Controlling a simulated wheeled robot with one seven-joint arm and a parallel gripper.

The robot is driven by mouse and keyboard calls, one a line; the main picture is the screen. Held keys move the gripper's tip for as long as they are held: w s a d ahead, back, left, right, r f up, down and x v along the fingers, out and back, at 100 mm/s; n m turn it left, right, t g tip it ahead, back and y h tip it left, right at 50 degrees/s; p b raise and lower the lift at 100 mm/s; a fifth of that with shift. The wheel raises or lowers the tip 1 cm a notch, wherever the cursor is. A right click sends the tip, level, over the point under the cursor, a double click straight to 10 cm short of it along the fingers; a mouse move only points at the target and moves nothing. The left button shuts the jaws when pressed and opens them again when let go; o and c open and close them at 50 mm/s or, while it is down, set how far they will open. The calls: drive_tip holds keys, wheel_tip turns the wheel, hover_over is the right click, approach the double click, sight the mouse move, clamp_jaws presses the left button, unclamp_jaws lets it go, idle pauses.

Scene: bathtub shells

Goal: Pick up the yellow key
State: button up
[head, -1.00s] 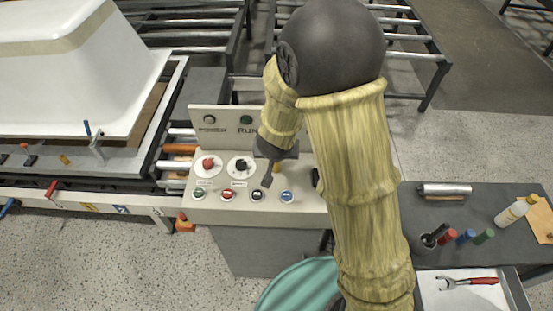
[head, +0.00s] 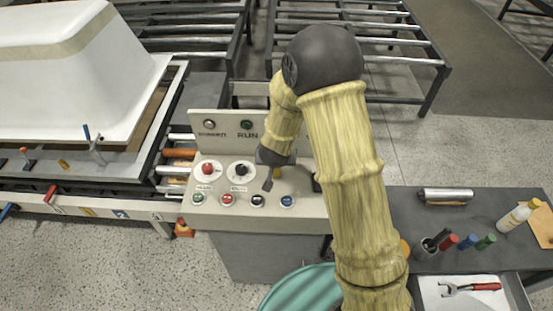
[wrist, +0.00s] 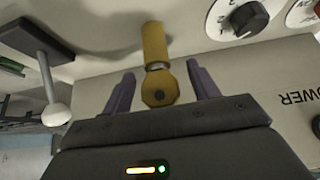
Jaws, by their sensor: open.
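The yellow key (wrist: 157,70) stands out from the light control panel in the wrist view, with its rounded, holed bow towards me. My gripper (wrist: 160,88) is open, with one purple finger on each side of the key's bow and a gap on both sides. I cannot tell how deep the fingers reach along it.
The control panel (head: 225,216) carries a red button (head: 207,168), a black knob (head: 241,169) and a row of small buttons. A lever with a pale ball (wrist: 56,115) stands left in the wrist view. A dark tool table (head: 440,203) stands at right.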

drive_tip(key=shift+w+f, duration=0.4)
drive_tip(key=shift+f, duration=0.15)
drive_tip(key=shift+d, duration=0.1)
drive_tip(key=shift+s, duration=0.15)
drive_tip(key=c, duration=1.1)
drive_tip(key=shift+o, duration=0.2)
wheel_tip(320, 180, up, 10)
drive_tip(key=p, duration=0.3)
